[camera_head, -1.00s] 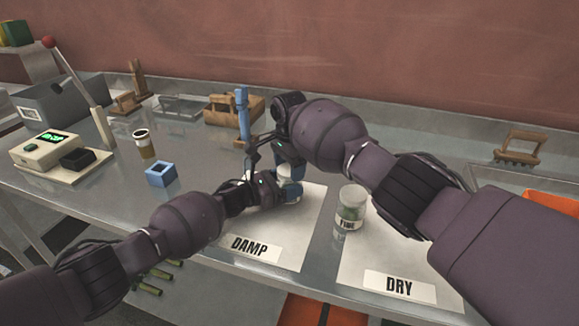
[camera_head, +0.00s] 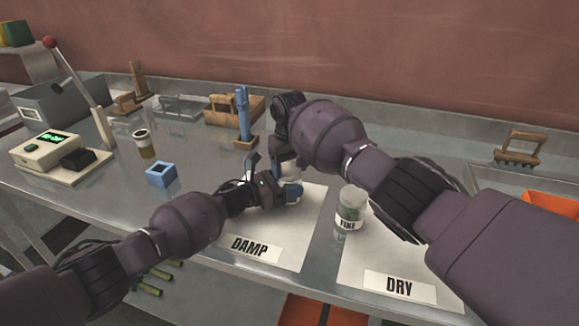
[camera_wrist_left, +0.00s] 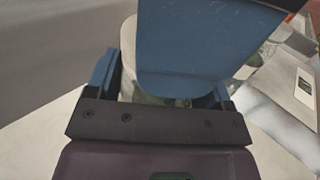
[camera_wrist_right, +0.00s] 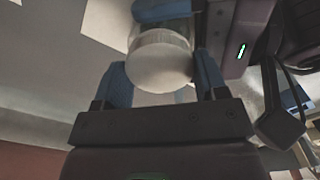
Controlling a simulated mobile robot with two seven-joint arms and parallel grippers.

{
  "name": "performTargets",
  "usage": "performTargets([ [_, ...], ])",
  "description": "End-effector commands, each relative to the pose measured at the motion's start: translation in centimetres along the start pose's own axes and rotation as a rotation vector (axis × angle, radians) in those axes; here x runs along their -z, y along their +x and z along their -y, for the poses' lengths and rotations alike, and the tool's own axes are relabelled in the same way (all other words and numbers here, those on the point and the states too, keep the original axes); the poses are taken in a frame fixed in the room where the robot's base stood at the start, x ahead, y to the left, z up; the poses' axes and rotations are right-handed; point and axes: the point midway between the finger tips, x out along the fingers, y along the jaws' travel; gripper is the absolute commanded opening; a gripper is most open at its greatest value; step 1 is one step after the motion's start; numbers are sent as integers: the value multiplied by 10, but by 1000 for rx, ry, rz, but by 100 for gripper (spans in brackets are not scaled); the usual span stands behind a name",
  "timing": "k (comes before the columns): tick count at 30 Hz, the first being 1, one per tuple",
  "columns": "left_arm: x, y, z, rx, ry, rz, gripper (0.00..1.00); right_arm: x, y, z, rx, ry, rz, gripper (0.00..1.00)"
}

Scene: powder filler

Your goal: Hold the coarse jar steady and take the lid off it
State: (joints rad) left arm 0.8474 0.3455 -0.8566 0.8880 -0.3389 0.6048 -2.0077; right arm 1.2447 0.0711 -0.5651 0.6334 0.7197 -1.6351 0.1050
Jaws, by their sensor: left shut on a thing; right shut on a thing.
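The coarse jar (camera_head: 293,171) stands on the DAMP mat, mostly hidden by my grippers in the head view. My left gripper (camera_head: 290,191) comes in low from the left and is shut around the jar's body. The body also shows between its blue fingers in the left wrist view (camera_wrist_left: 155,99). My right gripper (camera_head: 284,165) reaches down from above and is shut on the white round lid (camera_wrist_right: 160,66), with a blue finger on each side. The lid appears seated on the jar; I cannot tell whether it is loose. The jar's label is hidden.
A jar marked FINE (camera_head: 351,209) stands on the DRY mat (camera_head: 385,257), close to my right arm. A blue tool in a wooden stand (camera_head: 243,120) is behind the grippers. A blue cube holder (camera_head: 161,174), a cup (camera_head: 143,144) and a scale (camera_head: 48,150) are at left.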

Motion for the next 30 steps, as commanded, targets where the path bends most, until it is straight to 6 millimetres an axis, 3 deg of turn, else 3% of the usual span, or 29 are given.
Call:
performTargets([
  [30,0,0,0,-1,-1,-1,9,0,-1,1,0,-1476,-1,37],
])
